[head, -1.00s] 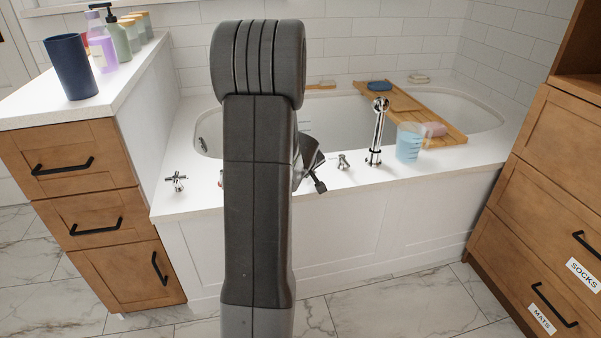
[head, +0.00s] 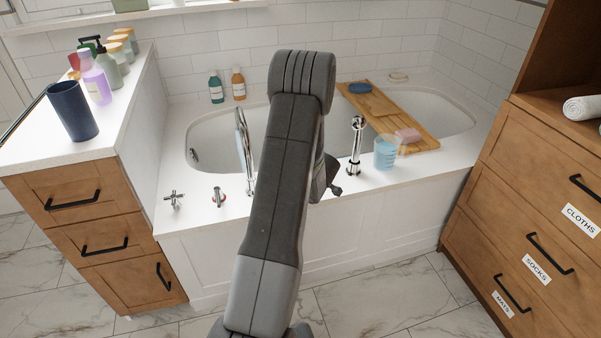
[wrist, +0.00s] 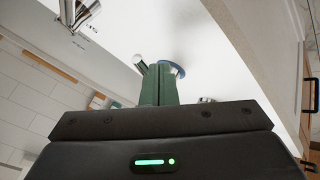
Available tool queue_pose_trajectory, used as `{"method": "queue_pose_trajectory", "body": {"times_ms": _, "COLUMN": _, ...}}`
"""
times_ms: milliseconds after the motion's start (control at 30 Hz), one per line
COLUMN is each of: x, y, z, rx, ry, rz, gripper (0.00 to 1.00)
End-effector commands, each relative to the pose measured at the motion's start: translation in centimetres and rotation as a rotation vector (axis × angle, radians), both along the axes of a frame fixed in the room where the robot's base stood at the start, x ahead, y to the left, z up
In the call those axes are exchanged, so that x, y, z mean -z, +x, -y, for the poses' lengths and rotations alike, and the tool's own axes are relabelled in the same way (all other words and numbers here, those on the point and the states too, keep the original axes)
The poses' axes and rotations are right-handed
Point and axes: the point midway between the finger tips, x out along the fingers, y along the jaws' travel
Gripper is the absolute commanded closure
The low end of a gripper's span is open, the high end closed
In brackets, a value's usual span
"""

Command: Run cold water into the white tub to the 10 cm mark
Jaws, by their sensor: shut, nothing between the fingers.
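The white tub (head: 212,138) is set in a white surround; my arm hides its middle. No water stream shows from the chrome spout (head: 245,150) at its front left. A tap with a red ring (head: 219,197) stands left of the spout, and a plain cross-handled tap (head: 173,200) farther left. In the wrist view a chrome tap with a blue ring (wrist: 178,70) is just beyond my gripper's fingertips (wrist: 158,66), which partly cover it. The fingers are shut and empty; I cannot tell if they touch it. Dark marks in the wrist view are too small to read.
A chrome hand shower (head: 356,145) and a blue measuring jug (head: 385,153) stand on the front rim, right of my gripper. A wooden bath tray (head: 372,105) spans the tub. Wooden drawers flank both sides; a blue cup (head: 73,110) and several bottles top the left unit.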

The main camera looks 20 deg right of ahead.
Motion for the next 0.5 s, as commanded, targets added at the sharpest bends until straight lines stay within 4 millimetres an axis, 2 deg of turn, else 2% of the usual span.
{"method": "queue_pose_trajectory", "body": {"times_ms": 33, "x": -0.55, "y": 0.03, "z": 0.18, "rx": -0.013, "ry": 0.001, "rz": -0.002, "gripper": 1.00}}
{"method": "queue_pose_trajectory", "body": {"times_ms": 500, "x": 0.01, "y": 0.59, "z": 0.92, "rx": -0.033, "ry": 0.001, "rz": 0.000, "gripper": 1.00}}
